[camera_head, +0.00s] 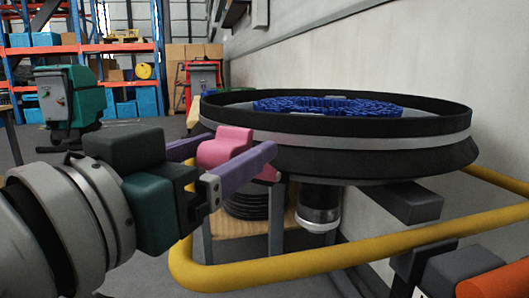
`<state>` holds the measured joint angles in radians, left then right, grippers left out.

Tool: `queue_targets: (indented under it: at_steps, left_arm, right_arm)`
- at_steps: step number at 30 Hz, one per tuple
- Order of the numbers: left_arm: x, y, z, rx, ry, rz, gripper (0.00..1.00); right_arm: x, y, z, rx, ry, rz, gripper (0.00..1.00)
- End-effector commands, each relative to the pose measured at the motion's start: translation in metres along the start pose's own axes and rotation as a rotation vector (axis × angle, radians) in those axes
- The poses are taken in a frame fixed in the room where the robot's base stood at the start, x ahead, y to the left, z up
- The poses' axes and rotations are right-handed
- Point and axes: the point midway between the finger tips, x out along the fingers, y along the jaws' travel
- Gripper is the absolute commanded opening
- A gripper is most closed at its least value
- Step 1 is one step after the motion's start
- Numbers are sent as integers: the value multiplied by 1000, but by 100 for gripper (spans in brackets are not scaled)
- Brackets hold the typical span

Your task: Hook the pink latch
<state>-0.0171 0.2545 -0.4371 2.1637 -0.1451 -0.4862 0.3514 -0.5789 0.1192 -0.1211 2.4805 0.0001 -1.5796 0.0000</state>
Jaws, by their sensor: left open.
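The pink latch (222,148) is a rounded block at the left side of the round black tank (390,152), by its lower rim. My left gripper (240,144) reaches in from the left with its two purple fingers open, one on the far side of the latch and one on the near side. The near finger covers the lower part of the latch. I cannot tell whether either finger touches it. My right gripper is not in view.
A yellow bar (340,256) curves around below the tank. Blue material (325,105) lies on top of the tank. A grey wall (370,50) stands close behind. A green scrubber machine (70,100) and shelves stand at the back left.

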Motion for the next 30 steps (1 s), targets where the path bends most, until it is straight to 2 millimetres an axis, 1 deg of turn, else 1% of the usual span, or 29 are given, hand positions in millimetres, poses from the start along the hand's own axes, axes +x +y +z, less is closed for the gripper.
queue_targets:
  at_steps: [1, 3, 6, 15, 17, 30]
  left_arm:
    - [7, 0, 1, 0, 2, 0, 78]
    - [13, 0, 1, -1, 1, 0, 78]
    - [18, 0, 1, -1, -1, 0, 78]
    - [20, 0, 0, 0, -1, 0, 78]
    - [20, 0, 0, 0, -1, 0, 72]
    - [20, 0, 0, 0, -1, 0, 22]
  right_arm:
    - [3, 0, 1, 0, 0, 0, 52]
    - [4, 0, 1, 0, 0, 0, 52]
    - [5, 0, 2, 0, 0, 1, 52]
    - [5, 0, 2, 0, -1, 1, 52]
    - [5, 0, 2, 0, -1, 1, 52]
    - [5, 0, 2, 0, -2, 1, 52]
